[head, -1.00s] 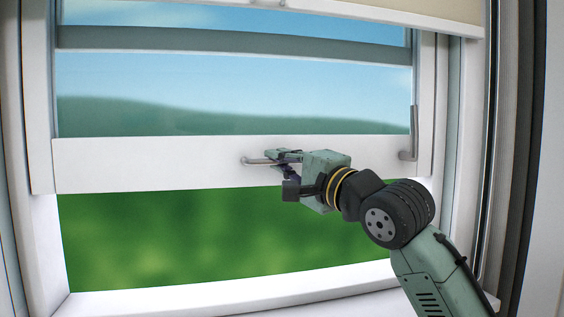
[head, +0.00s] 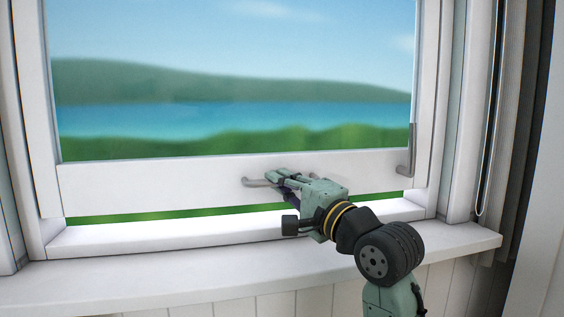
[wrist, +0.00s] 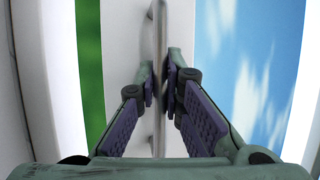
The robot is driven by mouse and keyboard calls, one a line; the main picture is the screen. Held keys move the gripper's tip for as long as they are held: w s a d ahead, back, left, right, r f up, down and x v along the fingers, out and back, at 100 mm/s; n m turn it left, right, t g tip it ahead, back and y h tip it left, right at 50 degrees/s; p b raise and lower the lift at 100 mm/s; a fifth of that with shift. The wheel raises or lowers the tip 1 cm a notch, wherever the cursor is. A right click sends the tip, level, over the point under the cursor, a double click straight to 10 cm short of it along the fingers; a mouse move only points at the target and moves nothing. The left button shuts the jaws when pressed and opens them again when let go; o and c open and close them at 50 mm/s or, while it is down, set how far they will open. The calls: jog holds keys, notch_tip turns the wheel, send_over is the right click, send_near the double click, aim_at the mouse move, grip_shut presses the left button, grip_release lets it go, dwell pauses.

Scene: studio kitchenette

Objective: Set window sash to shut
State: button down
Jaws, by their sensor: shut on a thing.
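The white window sash (head: 150,185) is low in its frame in the head view. A narrow green gap (head: 140,215) shows between its bottom rail and the sill. A grey bar handle (head: 252,182) sits on the bottom rail. My gripper (head: 278,178) is at this handle with its fingers closed around the bar. In the wrist view the handle (wrist: 160,30) runs between the two purple-padded fingers (wrist: 160,88), which grip it.
The white sill (head: 180,232) lies just below the sash, with a wider ledge (head: 120,285) in front. A grey upright lever (head: 411,150) is on the right side of the window. A cord loop (head: 482,205) hangs at the far right. The ledge is bare.

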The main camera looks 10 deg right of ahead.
notch_tip(320, 180, down, 6)
jog(key=shift+a+r+b, duration=0.1)
jog(key=shift+b, duration=0.8)
jog(key=c, duration=1.7)
grip_release()
jog(key=shift+r, duration=0.1)
jog(key=shift+s+d, duration=0.2)
jog(key=shift+s, duration=0.1)
jog(key=v, duration=1.1)
jog(key=shift+s, duration=0.2)
